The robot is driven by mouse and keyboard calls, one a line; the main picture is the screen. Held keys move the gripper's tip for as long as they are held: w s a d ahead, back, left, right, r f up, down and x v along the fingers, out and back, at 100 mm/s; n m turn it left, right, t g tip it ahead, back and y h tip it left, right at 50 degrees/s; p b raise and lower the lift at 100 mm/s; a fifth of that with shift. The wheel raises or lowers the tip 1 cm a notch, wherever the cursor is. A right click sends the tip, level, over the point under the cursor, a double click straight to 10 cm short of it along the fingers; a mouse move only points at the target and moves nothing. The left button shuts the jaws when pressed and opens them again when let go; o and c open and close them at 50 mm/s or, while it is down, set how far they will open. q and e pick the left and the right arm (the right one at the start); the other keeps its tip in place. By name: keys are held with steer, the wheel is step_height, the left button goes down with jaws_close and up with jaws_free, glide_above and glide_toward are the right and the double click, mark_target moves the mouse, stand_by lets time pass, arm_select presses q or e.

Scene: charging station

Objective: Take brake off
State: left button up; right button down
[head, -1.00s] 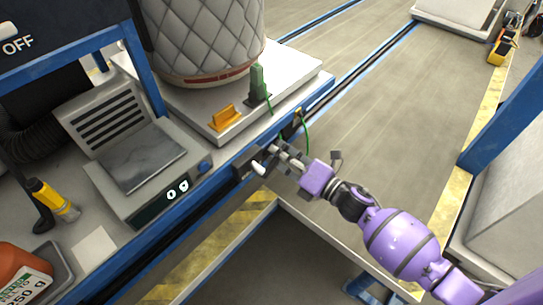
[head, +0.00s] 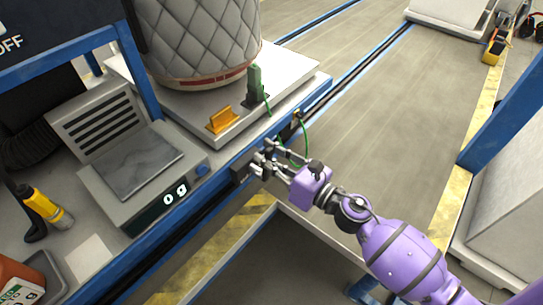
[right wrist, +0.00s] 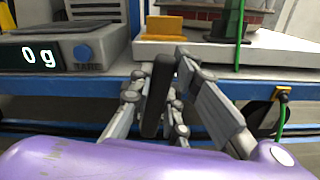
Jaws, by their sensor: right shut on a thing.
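My right gripper (head: 264,157) is at the blue front rail of the bench, beside a dark block (head: 240,170) mounted there. In the right wrist view, a dark upright bar (right wrist: 158,95), which looks like the brake handle, stands between the fingers of my right gripper (right wrist: 160,95). The fingers are shut on it. My left gripper is not in view.
A scale reading 0 g (head: 145,175) stands on the bench to the left. A white platform (head: 300,80) carries a quilted drum (head: 200,40), an orange block (head: 222,120) and a green piece (head: 255,88). A green cable (head: 303,150) hangs near my gripper.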

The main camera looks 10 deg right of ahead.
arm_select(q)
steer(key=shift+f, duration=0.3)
arm_select(e)
steer(key=shift+s+a+n, duration=0.45)
steer(key=shift+a+n, duration=0.1)
steer(key=shift+n, duration=0.55)
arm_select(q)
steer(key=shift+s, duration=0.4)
arm_select(e)
steer(key=c, duration=1.6)
jaws_free()
steer(key=shift+c, duration=0.2)
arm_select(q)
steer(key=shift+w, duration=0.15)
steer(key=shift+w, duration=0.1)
arm_select(e)
steer(key=v, duration=1.2)
